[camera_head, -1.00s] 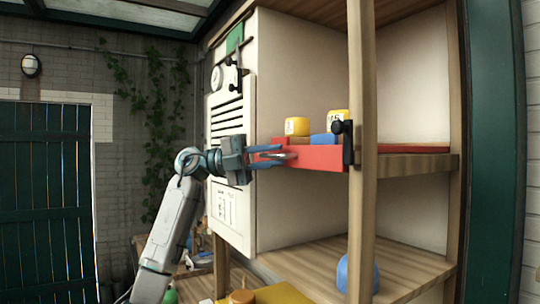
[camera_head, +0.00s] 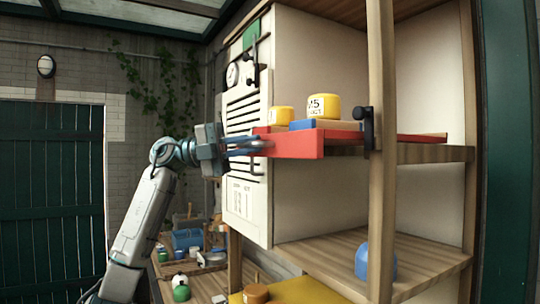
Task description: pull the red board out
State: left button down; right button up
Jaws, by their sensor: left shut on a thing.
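The red board (camera_head: 298,147) lies on the middle wooden shelf (camera_head: 430,153), and its left end sticks out past the shelf post. Its far right part also shows on the shelf behind the post. Two yellow-topped round containers, a small one (camera_head: 280,115) and a larger labelled one (camera_head: 324,106), stand above it with a blue block (camera_head: 315,125) and a wooden piece. My left gripper (camera_head: 258,146) reaches in from the left and is shut on the board's left end. My right gripper is not in view.
A wooden post (camera_head: 381,220) with a black latch (camera_head: 367,127) stands in front of the shelf. A white vented panel (camera_head: 247,140) is close behind my left gripper. A blue rounded object (camera_head: 375,262) sits on the lower shelf. A cluttered bench is at lower left.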

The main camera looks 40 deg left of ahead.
pick_arm(q)
jog(key=s+a+b, duration=0.3)
jog(key=s+b, duration=0.2)
jog(key=s, duration=0.8)
jog(key=shift+a, duration=0.35)
jog(key=shift+s, duration=0.1)
jog(key=c, duration=1.8)
grip_release()
jog(key=shift+o, duration=0.2)
jog(key=shift+a, duration=0.15)
